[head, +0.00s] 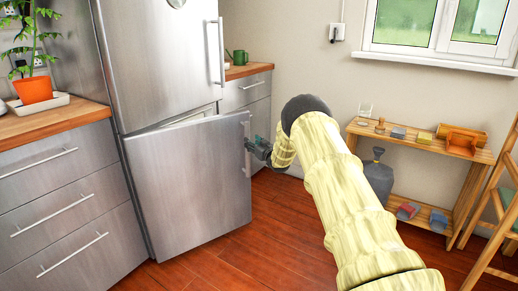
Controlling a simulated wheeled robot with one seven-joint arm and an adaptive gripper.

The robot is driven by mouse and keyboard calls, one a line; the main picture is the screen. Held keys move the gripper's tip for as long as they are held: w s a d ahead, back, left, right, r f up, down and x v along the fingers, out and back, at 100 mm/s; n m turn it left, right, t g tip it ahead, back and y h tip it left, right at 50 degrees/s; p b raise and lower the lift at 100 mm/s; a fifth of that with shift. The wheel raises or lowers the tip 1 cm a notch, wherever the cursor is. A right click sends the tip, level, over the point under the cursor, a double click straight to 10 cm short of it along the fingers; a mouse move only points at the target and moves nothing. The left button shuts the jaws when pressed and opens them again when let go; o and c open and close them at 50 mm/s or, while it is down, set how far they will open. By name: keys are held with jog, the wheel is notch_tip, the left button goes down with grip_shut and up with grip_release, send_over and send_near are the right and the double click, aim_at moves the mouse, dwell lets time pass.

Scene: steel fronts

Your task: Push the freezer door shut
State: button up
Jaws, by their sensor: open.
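The freezer door (190,185) is the lower steel door of the fridge-freezer. It stands partly open, with a gap showing the pale inside along its top edge. Its vertical handle (245,150) is at the right edge of the door. My gripper (252,146) is beside that handle, at the door's right edge. It is open and small in the view. I cannot tell whether it touches the door or handle. My arm, in a pale yellow cover, reaches in from the lower right and hides some of the floor and wall behind it.
The upper fridge door (160,60) looks shut. Steel drawers (65,200) stand at the left, with an orange plant pot (33,88) on the worktop. A low wooden shelf (430,152) and a wooden ladder (495,215) stand at the right. The red wood floor (270,235) before the door is clear.

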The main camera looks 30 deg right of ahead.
jog(key=shift+s+a, duration=0.2)
jog(key=shift+s, duration=2.5)
jog(key=shift+f, duration=0.1)
